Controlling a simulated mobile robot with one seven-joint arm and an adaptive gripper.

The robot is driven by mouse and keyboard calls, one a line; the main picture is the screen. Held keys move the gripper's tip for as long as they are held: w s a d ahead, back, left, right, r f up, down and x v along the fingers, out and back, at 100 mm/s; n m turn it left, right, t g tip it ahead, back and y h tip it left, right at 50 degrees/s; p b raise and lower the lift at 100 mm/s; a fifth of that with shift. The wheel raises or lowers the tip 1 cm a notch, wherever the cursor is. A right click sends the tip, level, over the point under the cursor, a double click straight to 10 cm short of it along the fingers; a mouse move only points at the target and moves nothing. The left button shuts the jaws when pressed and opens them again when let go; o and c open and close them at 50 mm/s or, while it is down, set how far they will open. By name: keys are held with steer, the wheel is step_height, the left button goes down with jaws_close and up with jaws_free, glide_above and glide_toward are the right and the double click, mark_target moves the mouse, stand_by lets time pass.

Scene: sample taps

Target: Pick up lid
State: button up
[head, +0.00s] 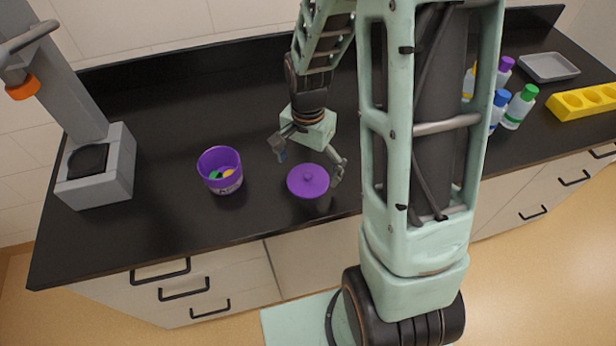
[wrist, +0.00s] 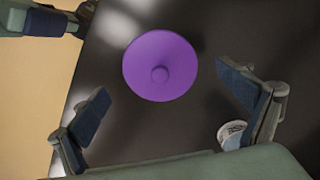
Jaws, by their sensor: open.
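The lid (head: 308,181) is a round purple disc with a small knob in its middle, above the black worktop near its front edge. A dark shape shows under its front side; I cannot tell if it is a support or a shadow. In the wrist view the lid (wrist: 150,82) lies ahead of my fingers, knob toward the camera. My gripper (head: 308,162) is open and empty, one finger on each side of the lid in the head view. In the wrist view my gripper (wrist: 168,90) shows its pads wide apart, and neither visibly touches the lid.
A purple pot (head: 221,170) with small coloured things inside stands left of the lid. A grey tap stand (head: 98,165) is at far left. Several capped bottles (head: 513,108), a grey tray (head: 549,67) and a yellow rack (head: 585,101) are at right. The worktop (head: 170,115) behind the pot is clear.

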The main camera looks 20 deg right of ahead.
mark_target(308, 178)
steer(key=shift+f, duration=1.15)
steer(key=shift+c, duration=0.3)
steer(key=c, duration=1.5)
steer(key=shift+s, duration=0.1)
jaws_close()
